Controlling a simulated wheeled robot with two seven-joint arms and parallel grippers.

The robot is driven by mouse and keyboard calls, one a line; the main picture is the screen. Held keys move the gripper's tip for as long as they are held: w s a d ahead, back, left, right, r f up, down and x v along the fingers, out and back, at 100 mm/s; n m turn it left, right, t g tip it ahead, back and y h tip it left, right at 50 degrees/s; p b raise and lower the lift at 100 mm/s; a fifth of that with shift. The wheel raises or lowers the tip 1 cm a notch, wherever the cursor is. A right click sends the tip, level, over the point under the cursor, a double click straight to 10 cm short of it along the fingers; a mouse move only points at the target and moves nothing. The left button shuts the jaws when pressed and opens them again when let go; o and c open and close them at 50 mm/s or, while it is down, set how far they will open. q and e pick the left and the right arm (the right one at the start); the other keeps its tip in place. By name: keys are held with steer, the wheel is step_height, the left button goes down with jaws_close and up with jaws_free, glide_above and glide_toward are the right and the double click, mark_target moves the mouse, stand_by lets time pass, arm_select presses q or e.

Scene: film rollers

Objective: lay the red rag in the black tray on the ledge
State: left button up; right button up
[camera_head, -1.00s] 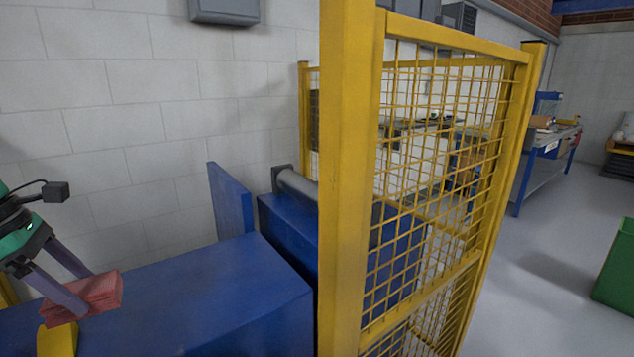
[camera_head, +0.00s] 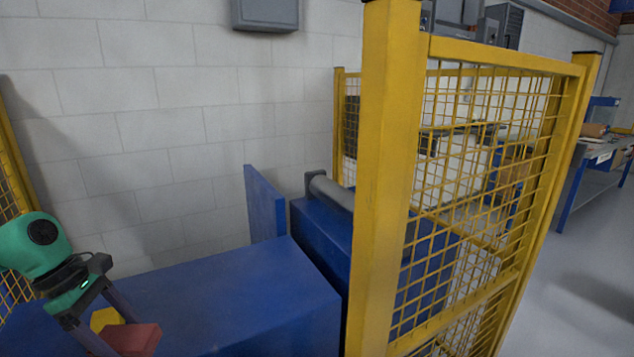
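The red rag (camera_head: 133,340) is a small folded block at the lower left, partly cut off by the bottom edge of the picture. My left gripper (camera_head: 119,335) has its two fingers on either side of the rag and holds it over the near left part of the blue machine top. Whether the rag touches anything below it cannot be told. My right gripper is not in view. I see no black tray and cannot make out its ledge.
A blue machine top (camera_head: 220,295) has a clear flat surface, with an upright blue plate (camera_head: 265,205) at its far end. A yellow mesh fence (camera_head: 385,180) stands close on the right. A yellow part (camera_head: 106,318) is beside the rag. A white block wall is behind.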

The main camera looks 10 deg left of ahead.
arm_select(q)
steer(key=shift+s+d+f+m, duration=0.15)
steer(key=shift+d+f+m, duration=0.15)
steer(key=shift+f, duration=0.2)
steer(key=d+f+m+g+y+p, duration=0.2)
steer(key=d+f+m+p, duration=0.1)
steer(key=d+m, duration=0.7)
steer(key=s+d+f+m+g+y+p, duration=0.1)
steer(key=d+f+m+g+y+p, duration=0.1)
steer(key=d+m, duration=0.8)
step_height(320, 180, down, 3)
steer(key=shift+d+g+p, duration=0.8)
steer(key=shift+d+p, duration=0.45)
